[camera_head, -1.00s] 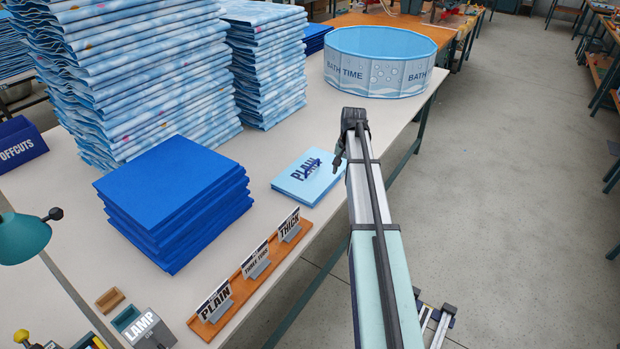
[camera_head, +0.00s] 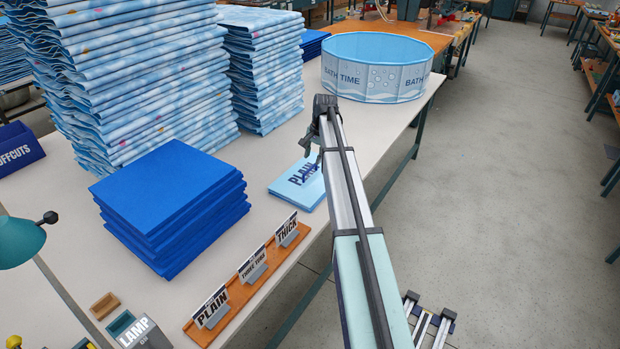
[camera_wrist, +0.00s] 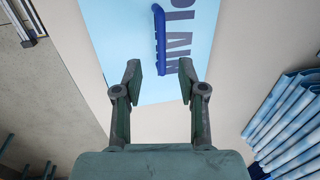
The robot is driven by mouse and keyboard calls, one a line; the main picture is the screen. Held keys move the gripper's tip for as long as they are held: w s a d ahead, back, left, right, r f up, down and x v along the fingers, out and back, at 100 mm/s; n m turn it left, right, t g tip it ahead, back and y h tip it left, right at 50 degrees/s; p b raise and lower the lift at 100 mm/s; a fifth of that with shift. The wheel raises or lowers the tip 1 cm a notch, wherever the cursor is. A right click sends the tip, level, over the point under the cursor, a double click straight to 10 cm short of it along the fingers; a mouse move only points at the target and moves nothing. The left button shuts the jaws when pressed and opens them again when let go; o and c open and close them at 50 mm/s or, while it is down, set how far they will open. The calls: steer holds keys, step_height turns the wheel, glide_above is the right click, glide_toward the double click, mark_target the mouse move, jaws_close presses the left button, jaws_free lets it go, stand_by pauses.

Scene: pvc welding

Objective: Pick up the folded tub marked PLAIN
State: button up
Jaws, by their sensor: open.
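The folded tub marked PLAIN (camera_head: 301,184) is a flat light-blue piece lying on the white table, with dark blue lettering. It also shows in the wrist view (camera_wrist: 200,55), running out of the top of the picture. A raised dark blue strip (camera_wrist: 159,45) stands on it beside the lettering. My gripper (camera_wrist: 160,68) is open and empty, its two fingers spread over the near edge of the tub. In the head view my gripper (camera_head: 310,145) is above the tub's far right part and hides some of it. I cannot tell the height between them.
Stacks of patterned blue sheets (camera_head: 140,85) and plain blue sheets (camera_head: 172,200) stand left. A wooden rack (camera_head: 245,288) with PLAIN, THREE TUBE and THICK signs lies in front. A round BATH TIME tub (camera_head: 377,75) stands behind. The table's right edge is close.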

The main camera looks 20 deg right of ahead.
mark_target(310, 168)
steer(key=shift+w+a+f+p, duration=0.1)
steer(key=shift+w+f+p, duration=0.25)
steer(key=shift+f, duration=0.9)
steer(key=shift+w+a+f+p, duration=0.1)
steer(key=shift+w+f+p, duration=0.15)
steer(key=shift+f, duration=1.05)
steer(key=shift+w+a+f+p, duration=0.1)
steer(key=shift+w+f+p, duration=0.25)
steer(key=shift+f, duration=0.9)
steer(key=shift+s, duration=0.1)
jaws_close()
